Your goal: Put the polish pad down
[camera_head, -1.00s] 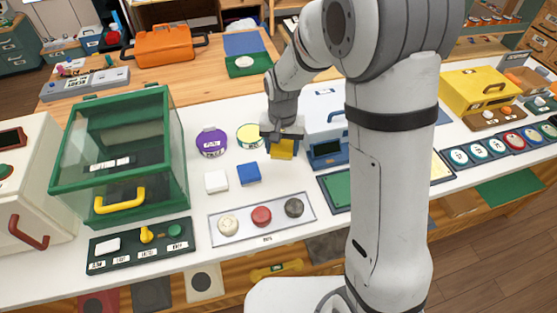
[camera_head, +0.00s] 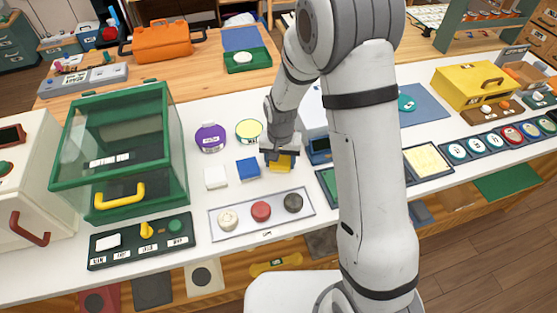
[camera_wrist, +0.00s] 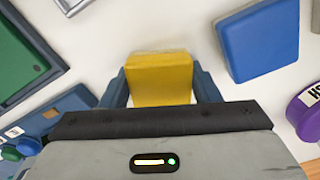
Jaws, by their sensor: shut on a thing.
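The polish pad appears to be the yellow block (camera_head: 281,166), in line with the blue pad (camera_head: 248,169) and white pad (camera_head: 215,178) on the white counter. My gripper (camera_head: 279,158) points down and is shut on the yellow pad. In the wrist view the yellow pad (camera_wrist: 160,78) sits between the two blue fingers of my gripper (camera_wrist: 161,88). The blue pad (camera_wrist: 258,42) lies apart from it at the right. The pad is on or just above the counter; I cannot tell which.
A tray (camera_head: 262,212) with three round knobs lies in front of the pads. A purple tin (camera_head: 211,138) and a yellow-topped tin (camera_head: 249,131) stand behind. A green glass-sided case (camera_head: 120,150) is at the left. A box behind my arm is partly hidden.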

